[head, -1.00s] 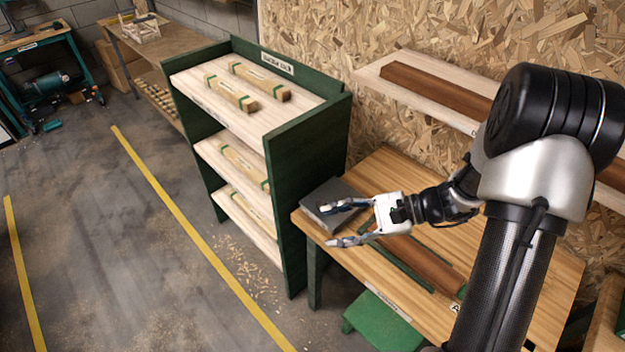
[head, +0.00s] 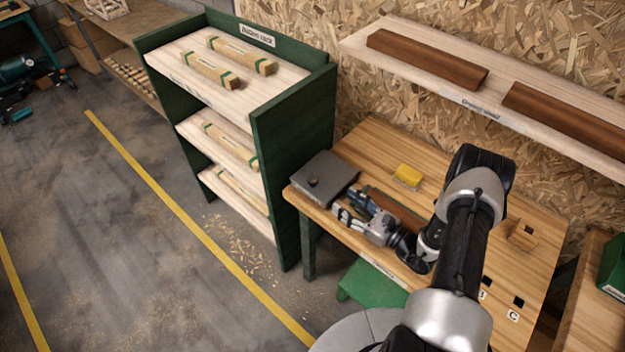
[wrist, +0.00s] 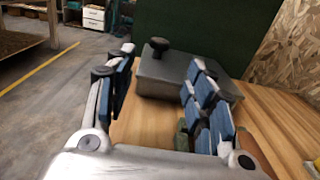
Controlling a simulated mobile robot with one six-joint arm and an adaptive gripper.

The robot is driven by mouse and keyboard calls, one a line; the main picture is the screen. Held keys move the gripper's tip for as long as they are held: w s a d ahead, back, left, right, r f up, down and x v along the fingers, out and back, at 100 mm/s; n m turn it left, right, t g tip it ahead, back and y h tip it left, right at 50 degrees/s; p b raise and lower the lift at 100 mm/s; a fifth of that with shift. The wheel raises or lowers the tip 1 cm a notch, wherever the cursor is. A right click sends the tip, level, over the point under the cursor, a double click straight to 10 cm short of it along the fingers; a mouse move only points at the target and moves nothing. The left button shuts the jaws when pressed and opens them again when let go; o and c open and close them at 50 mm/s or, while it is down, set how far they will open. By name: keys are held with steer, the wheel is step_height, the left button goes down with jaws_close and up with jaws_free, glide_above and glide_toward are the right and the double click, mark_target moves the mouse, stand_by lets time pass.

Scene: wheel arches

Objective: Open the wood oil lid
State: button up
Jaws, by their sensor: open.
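A flat grey box with a lid (head: 326,176) sits at the left end of the wooden bench, and a dark round knob (head: 312,182) stands on it; I take it for the wood oil box. In the wrist view the grey lid (wrist: 168,75) with its black knob (wrist: 159,45) lies ahead, beyond the fingertips. My gripper (head: 354,206) is open and empty, low over the bench just right of the box. In the wrist view its blue-padded fingers (wrist: 160,90) are spread apart, with the box between and beyond them. No contact with the lid is visible.
A brown wooden piece (head: 398,208) lies behind my gripper on the bench (head: 370,140). A yellow block (head: 407,177) lies further back. A green rack (head: 290,130) stands close left of the box. A wall shelf (head: 480,95) with brown wooden pieces hangs above the bench.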

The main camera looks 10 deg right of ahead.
mark_target(317, 183)
steer(key=b+x, duration=0.1)
steer(key=x, duration=1.2)
steer(key=shift+w+a, duration=0.25)
steer(key=shift+w, duration=0.05)
jaws_close()
